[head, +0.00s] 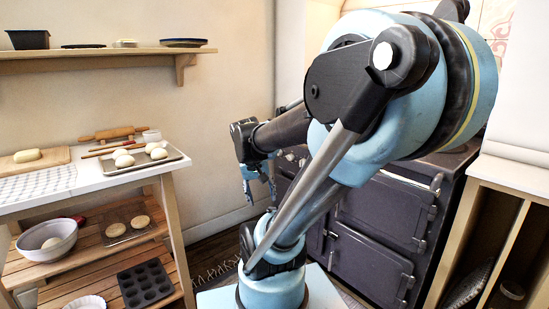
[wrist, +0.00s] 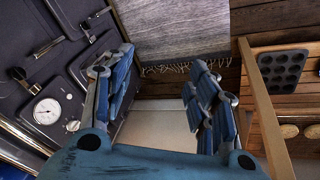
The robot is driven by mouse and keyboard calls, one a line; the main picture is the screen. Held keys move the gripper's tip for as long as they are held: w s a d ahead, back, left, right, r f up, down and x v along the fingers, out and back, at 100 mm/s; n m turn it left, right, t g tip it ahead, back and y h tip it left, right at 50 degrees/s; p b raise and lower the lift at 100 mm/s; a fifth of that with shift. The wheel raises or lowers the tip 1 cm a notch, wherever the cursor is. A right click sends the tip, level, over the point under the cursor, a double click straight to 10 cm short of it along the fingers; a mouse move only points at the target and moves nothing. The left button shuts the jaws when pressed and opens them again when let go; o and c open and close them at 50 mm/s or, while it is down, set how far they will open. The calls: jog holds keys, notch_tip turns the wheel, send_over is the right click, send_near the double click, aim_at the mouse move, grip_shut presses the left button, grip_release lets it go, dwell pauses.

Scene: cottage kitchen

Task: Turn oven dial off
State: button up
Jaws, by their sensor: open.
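The dark oven (head: 375,215) stands behind and to the right of my arm in the head view. Its front fills the left of the wrist view, with a round white gauge (wrist: 47,111) and a small metal dial (wrist: 72,126) beside it. Small light knobs (head: 290,157) also show on the oven in the head view, partly behind my arm. My gripper (head: 258,190) points downward in front of the oven's left side. In the wrist view my gripper (wrist: 160,65) is open and empty, with its left finger nearest the oven front. I cannot tell the dial's setting.
A work table (head: 90,182) stands at left with a dough tray (head: 145,162) on top and a muffin tin (head: 146,284) below. A rug (wrist: 185,35) lies on the floor. Door latches (wrist: 50,47) stick out from the oven front.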

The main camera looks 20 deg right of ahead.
jog(key=w+d+r+m+h, duration=0.1)
jog(key=w+d+m+h, duration=0.15)
jog(key=w, duration=0.75)
jog(key=w+d+r+m+t+h, duration=0.15)
jog(key=w+d, duration=0.25)
jog(key=w, duration=0.6)
jog(key=w+d+r+m+h, duration=0.2)
jog(key=w+d+h, duration=0.15)
jog(key=w, duration=0.75)
jog(key=w+d+f+m+t+h, duration=0.1)
jog(key=w+f+m+h, duration=0.15)
jog(key=w+f, duration=0.65)
jog(key=w+f+m+t+h, duration=0.2)
jog(key=w+f+h, duration=0.25)
jog(key=w, duration=0.75)
jog(key=x, duration=1.6)
jog(key=shift+w+d+f+y, duration=0.2)
jog(key=shift+w+f+y, duration=0.2)
jog(key=shift+f, duration=0.3)
jog(key=c, duration=1.1)
